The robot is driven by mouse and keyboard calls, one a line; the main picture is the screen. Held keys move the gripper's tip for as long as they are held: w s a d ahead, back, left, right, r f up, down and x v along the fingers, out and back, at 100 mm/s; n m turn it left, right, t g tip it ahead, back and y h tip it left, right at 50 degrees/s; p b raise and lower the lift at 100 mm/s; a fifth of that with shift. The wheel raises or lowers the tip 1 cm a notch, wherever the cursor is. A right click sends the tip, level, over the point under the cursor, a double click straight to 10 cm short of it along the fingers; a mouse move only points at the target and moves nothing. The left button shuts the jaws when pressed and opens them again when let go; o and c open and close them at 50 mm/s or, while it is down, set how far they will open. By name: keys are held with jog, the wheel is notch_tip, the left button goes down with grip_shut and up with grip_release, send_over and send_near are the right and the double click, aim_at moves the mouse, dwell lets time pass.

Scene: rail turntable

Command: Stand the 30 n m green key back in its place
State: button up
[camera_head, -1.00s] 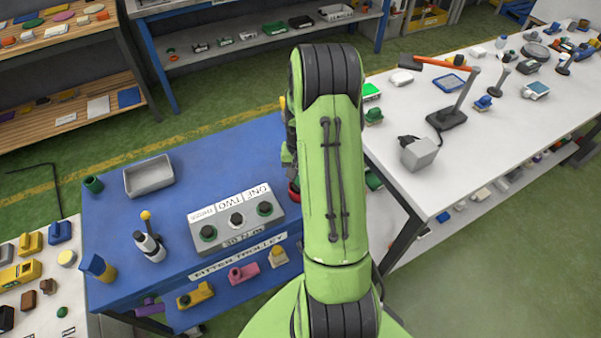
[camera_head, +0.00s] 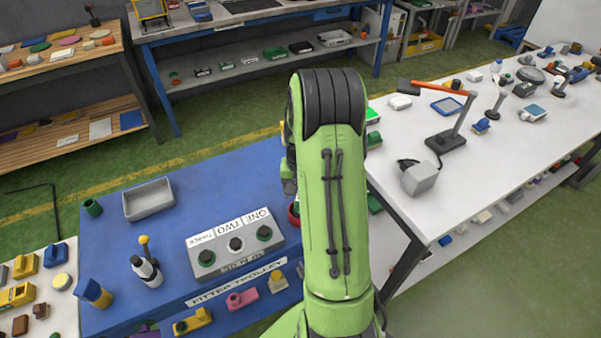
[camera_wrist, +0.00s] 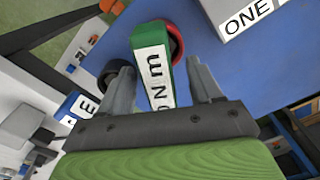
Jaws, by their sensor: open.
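The green key (camera_wrist: 153,52), with a white label reading "N m", shows in the wrist view between my fingers. My gripper (camera_wrist: 159,68) is open, with one finger on each side of the key; I cannot tell whether either finger touches it. The key's far end is at a red round cup (camera_wrist: 176,42); whether it stands in it or leans on it is unclear. In the head view the red cup (camera_head: 293,214) is mostly behind my arm. The grey block (camera_head: 222,238) marked ONE, TWO and 30 N m has three round sockets on top.
The blue trolley top (camera_head: 130,235) also carries a grey tray (camera_head: 148,199), a green cup (camera_head: 92,208), a white bottle-like thing (camera_head: 147,270) and a blue-and-yellow piece (camera_head: 93,292). A white bench (camera_head: 400,205) stands close on the right.

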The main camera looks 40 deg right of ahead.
notch_tip(320, 180, up, 12)
jog(key=p, duration=0.1)
jog(key=shift+a, duration=0.1)
dwell(0.7)
jog(key=s+a+r+n+t+h, duration=0.15)
jog(key=s+a+r+n, duration=0.25)
jog(key=a+r, duration=0.8)
jog(key=s+a+f+n+t+y, duration=0.1)
jog(key=s+a+n+t, duration=0.3)
jog(key=s+a, duration=0.7)
jog(key=shift+s+n, duration=0.25)
jog(key=shift+n, duration=0.35)
jog(key=shift+d+y, duration=0.1)
jog(key=shift+y, duration=0.15)
